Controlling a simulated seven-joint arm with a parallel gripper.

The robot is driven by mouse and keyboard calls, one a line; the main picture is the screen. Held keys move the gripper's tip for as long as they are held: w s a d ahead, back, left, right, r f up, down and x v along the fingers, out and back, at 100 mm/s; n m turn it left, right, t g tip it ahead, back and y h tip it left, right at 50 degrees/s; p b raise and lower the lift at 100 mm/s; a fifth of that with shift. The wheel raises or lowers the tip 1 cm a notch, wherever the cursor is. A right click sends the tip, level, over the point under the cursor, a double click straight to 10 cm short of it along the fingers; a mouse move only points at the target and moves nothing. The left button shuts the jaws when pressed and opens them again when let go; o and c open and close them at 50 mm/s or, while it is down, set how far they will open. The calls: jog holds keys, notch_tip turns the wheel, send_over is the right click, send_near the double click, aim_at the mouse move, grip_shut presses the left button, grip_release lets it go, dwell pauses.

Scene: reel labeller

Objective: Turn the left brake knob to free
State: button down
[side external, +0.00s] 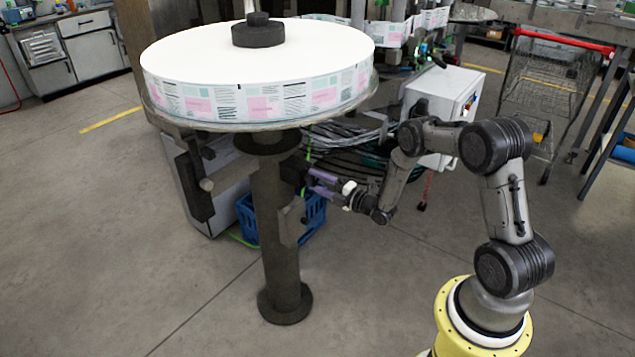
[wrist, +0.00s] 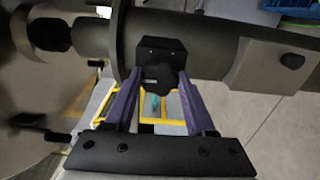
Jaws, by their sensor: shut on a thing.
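A dark lobed knob (wrist: 158,77) sits on a small black block (wrist: 160,46) on the side of the reel stand's post (wrist: 215,45). My gripper (wrist: 160,82) has its two purple fingers on either side of this knob and is shut on it. In the side external view my gripper (side external: 312,181) reaches in from the right, just under the reel, to the dark block (side external: 292,170) beside the post (side external: 268,215). The knob is too small there to make out its setting. I cannot tell from the pictures whether it is the left one.
A large white label reel (side external: 258,60) lies flat above the gripper. A blue crate (side external: 315,218) stands on the floor behind the post. Cables (side external: 340,135) and a white control box (side external: 440,100) are behind my arm. The floor in front is clear.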

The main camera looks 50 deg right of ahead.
jog(key=shift+c, duration=1.2)
grip_release()
jog(key=shift+s, duration=0.1)
jog(key=s, duration=1.3)
jog(key=shift+s, duration=0.35)
